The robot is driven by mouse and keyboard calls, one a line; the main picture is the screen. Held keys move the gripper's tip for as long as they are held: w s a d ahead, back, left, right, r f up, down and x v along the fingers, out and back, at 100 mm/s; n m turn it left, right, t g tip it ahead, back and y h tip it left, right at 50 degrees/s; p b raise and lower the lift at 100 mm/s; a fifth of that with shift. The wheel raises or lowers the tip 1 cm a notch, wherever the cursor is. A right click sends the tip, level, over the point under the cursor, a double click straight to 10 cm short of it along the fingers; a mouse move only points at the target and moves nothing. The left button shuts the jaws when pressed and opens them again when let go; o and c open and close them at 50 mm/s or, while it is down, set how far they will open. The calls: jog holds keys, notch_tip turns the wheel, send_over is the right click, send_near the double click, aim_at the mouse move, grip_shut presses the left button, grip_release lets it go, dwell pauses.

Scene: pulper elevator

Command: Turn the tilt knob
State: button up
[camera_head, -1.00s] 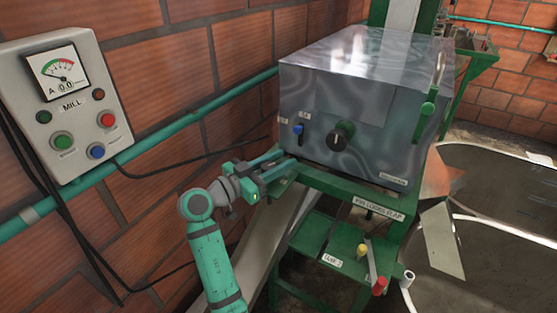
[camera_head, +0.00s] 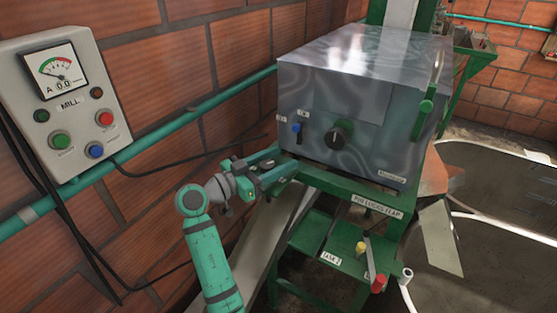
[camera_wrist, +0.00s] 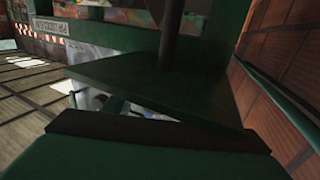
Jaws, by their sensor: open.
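A round black knob (camera_head: 338,136) with a green rim sits on the front face of the shiny metal box (camera_head: 330,80); I take it for the tilt knob. A small blue switch (camera_head: 297,128) is to its left on the same face. My gripper (camera_head: 284,160) is open and empty, below and left of the knob, near the box's lower left corner. It is apart from the knob. The wrist view shows mostly dark green surfaces, and I cannot make out the knob there.
A grey MILL control panel (camera_head: 85,140) with a dial and buttons hangs on the brick wall at left. A teal pipe (camera_head: 180,126) runs along the wall. A green frame (camera_head: 335,185) bears the box. Yellow and red handles (camera_head: 362,248) stand below.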

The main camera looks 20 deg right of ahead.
aim_at(261, 169)
jog(key=v, duration=1)
jog(key=shift+a, duration=0.4)
jog(key=shift+w, duration=0.1)
